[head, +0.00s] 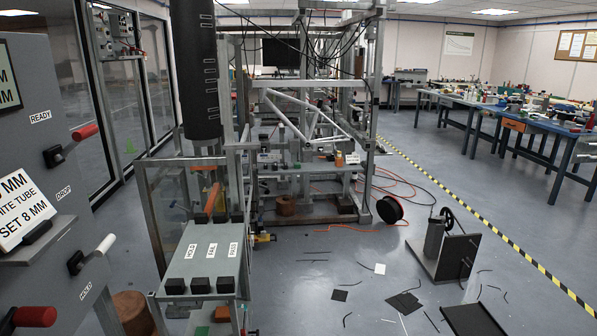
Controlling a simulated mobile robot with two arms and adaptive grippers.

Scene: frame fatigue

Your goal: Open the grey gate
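A grey-framed clear panel (151,215) stands at left of centre, below a dark upright cylinder and behind a small grey table. It may be the grey gate, but I cannot tell for sure. An orange bar (212,199), perhaps a handle, shows in front of it. The table hides its lower part, and I cannot tell whether it is open or shut. Neither of my grippers is in view.
The grey table (205,255) has black blocks at its front edge and labels. A grey panel (40,120) with red and white handles fills the left side. A black plate stand (445,255) and scraps lie on the floor at right. Blue workbenches (510,115) stand farther back.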

